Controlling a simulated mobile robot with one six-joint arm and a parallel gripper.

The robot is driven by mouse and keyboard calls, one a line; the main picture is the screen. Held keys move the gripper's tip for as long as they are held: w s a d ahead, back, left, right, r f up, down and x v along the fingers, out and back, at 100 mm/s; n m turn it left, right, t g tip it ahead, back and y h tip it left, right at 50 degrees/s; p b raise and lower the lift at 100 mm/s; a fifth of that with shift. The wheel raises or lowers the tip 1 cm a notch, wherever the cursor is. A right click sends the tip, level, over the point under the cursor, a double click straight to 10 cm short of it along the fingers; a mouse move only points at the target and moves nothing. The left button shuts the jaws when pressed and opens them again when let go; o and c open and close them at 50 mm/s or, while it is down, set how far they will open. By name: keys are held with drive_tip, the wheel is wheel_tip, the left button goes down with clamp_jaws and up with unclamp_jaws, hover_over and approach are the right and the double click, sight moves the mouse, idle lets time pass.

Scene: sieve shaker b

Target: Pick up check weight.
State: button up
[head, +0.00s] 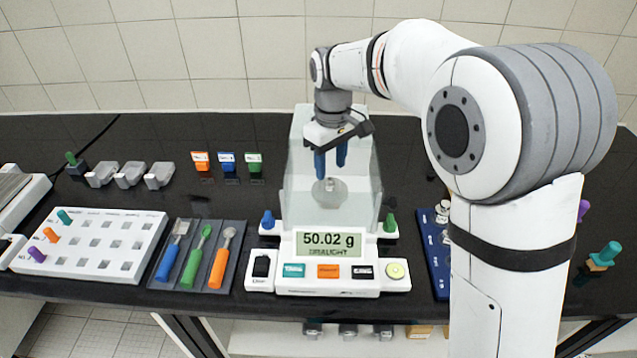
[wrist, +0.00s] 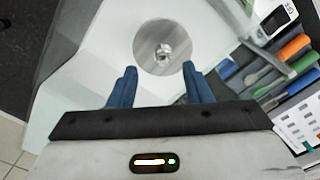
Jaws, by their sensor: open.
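The check weight (head: 330,184) is a small shiny metal piece on the round pan (head: 322,198) inside the balance's clear draft shield (head: 300,205). In the wrist view the weight (wrist: 164,53) sits near the middle of the brushed metal pan (wrist: 150,38). My gripper (head: 330,168) is open, with two blue fingers pointing down into the shield just above the weight. In the wrist view the gripper (wrist: 158,72) has its fingers apart and empty, with the weight just ahead of the gap. The balance display (head: 331,240) reads 50.02 g.
The shield walls stand close around my gripper. A blue weight tray (head: 435,285) lies to the right, partly hidden by my arm. A tool tray (head: 174,281) and a white rack (head: 85,268) lie left. Small grey scoops (head: 129,176) and colored blocks (head: 227,162) stand at the back.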

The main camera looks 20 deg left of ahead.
sight(330, 181)
drive_tip(key=f, duration=0.1)
drive_tip(key=s+f, duration=0.1)
drive_tip(key=f, duration=0.1)
drive_tip(key=shift+d+f, duration=0.15)
drive_tip(key=shift+f, duration=0.5)
drive_tip(key=shift+c, duration=0.3)
clamp_jaws()
